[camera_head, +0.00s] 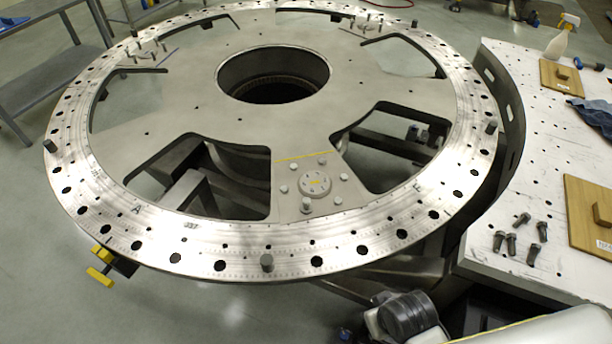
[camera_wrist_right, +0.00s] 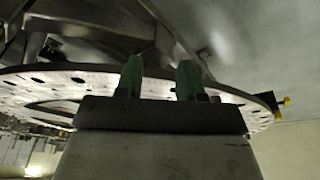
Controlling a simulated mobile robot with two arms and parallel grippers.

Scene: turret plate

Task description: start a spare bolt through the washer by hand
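Several dark spare bolts (camera_head: 512,243) lie or stand close together on the white table at the right in the head view. The large metal turret plate (camera_head: 130,208) fills the middle. My left gripper is in neither view.
The white table (camera_head: 480,256) also holds wooden boards (camera_head: 588,238) and a blue cloth (camera_head: 594,117). A yellow-handled clamp (camera_head: 101,276) sticks out at the rim's near left.

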